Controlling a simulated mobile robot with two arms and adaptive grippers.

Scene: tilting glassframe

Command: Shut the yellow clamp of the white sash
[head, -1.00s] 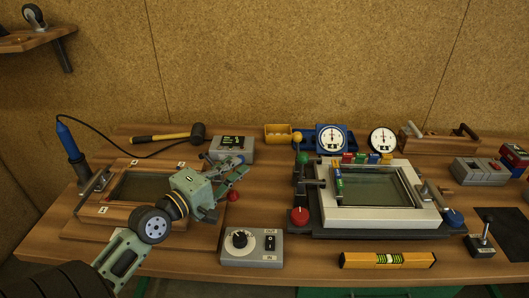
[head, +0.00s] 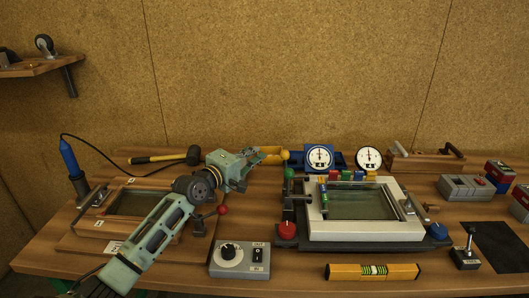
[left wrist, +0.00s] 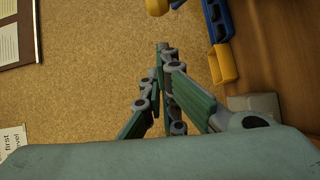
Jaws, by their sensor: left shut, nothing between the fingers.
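The white sash (head: 408,231) lies on a dark base at the right of the bench in the head view. A yellow ball knob (head: 285,154), which looks like the yellow clamp's handle, stands behind its left back corner. It also shows in the left wrist view (left wrist: 157,6). The clamp's lower part is hard to make out. My left gripper (head: 265,156) is shut and empty, its fingertips just left of the yellow knob. In the left wrist view the fingertips (left wrist: 164,47) point towards the knob, with a gap between. My right gripper is not in view.
A green knob (head: 289,173) stands close by, and a red knob (head: 286,230) is at the front left corner. Dial gauges (head: 319,157) stand behind the sash. A yellow bin (left wrist: 222,64) is beside my fingers. A wooden frame (head: 98,227) lies at left.

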